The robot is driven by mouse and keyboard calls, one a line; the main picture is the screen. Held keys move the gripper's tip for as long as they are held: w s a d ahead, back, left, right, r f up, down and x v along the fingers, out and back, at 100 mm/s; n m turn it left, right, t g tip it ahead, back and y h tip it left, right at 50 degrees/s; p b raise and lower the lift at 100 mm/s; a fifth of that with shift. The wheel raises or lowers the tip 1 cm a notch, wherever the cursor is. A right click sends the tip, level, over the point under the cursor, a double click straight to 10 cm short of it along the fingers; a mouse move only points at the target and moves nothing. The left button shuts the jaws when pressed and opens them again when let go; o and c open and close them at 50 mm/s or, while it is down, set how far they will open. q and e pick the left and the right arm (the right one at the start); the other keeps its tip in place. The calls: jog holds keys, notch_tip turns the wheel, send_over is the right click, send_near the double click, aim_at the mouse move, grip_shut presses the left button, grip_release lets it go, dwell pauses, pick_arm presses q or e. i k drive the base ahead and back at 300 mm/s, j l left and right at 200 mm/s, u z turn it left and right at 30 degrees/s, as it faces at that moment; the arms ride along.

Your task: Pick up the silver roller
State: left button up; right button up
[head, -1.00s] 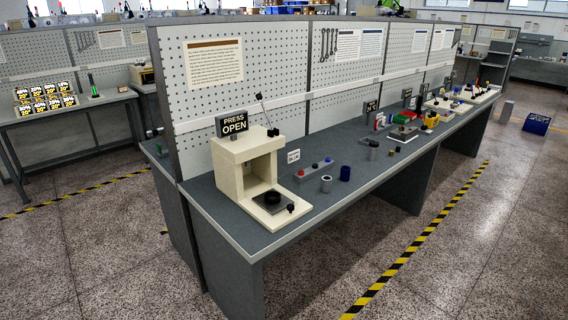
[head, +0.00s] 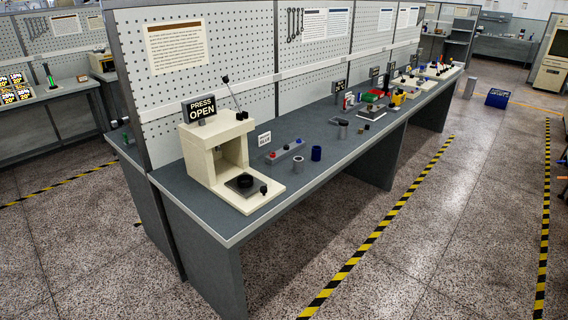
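A short silver roller (head: 298,163) with a dark hole in its top stands upright on the grey workbench (head: 262,208), near its front edge and right of the cream press. A blue roller (head: 316,153) stands just behind and right of it. Neither of my grippers is in view.
The cream press (head: 207,158) with a "PRESS OPEN" sign (head: 202,107) stands at the near bench end. Pegboard panels (head: 215,75) back the bench. The floor in front, beyond the striped line (head: 375,238), is clear.

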aim_at(298, 164)
jog(key=i+l+u, duration=0.1)
jog(key=u, duration=0.3)
jog(key=l+u, duration=0.2)
jog(key=u, duration=0.2)
jog(key=i+l+u, duration=0.25)
jog(key=l, duration=0.55)
jog(key=i+l+u, duration=0.2)
jog(key=l, duration=0.55)
jog(key=l+u, duration=0.25)
jog(key=l, duration=0.55)
